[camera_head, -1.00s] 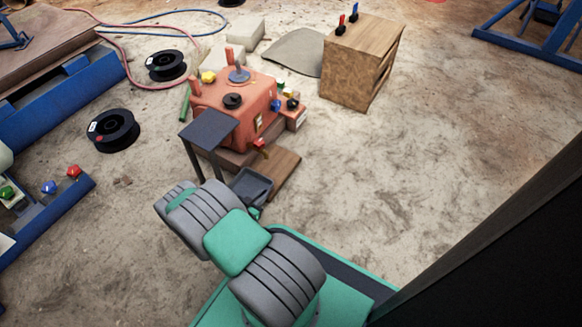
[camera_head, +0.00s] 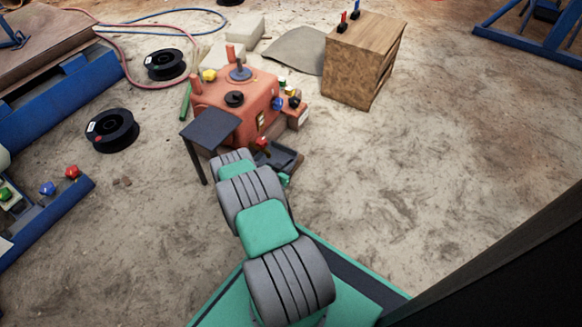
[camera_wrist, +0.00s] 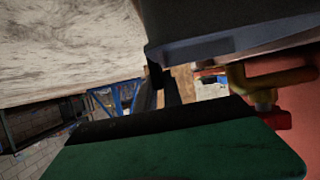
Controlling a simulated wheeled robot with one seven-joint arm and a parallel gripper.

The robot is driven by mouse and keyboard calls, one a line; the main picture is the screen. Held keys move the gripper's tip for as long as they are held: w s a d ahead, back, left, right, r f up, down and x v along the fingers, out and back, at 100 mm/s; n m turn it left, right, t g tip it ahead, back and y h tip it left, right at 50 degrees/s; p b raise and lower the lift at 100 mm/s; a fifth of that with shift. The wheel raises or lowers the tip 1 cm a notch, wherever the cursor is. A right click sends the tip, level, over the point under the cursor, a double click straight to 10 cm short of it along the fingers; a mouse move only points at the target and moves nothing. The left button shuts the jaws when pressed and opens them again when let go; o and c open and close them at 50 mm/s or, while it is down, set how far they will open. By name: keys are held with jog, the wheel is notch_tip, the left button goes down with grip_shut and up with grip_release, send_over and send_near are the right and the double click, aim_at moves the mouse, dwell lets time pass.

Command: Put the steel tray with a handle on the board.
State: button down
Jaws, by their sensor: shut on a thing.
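The dark steel tray (camera_head: 287,157) is at the front right foot of the orange jaw crusher in the head view. My gripper (camera_head: 284,179) is at the tray's near side, shut on it; the grip itself is mostly hidden. In the wrist view the tray (camera_wrist: 235,42) fills the upper right as a dark, close shape with a pale edge. The wooden board, seen earlier on the floor in front of the crusher, is now hidden behind the tray and my arm. I cannot tell whether the tray touches it.
The orange crusher (camera_head: 240,100) stands just behind the tray, with a red-handled tap (camera_head: 262,142) close to it. A dark small table (camera_head: 210,128) stands left of my arm. A wooden cabinet (camera_head: 365,60) stands at the back right. The floor on the right is clear.

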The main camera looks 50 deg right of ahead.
jog(key=shift+w+a+f, duration=0.1)
jog(key=shift+f, duration=0.15)
jog(key=shift+w+a, duration=0.1)
jog(key=c, duration=1.5)
grip_release()
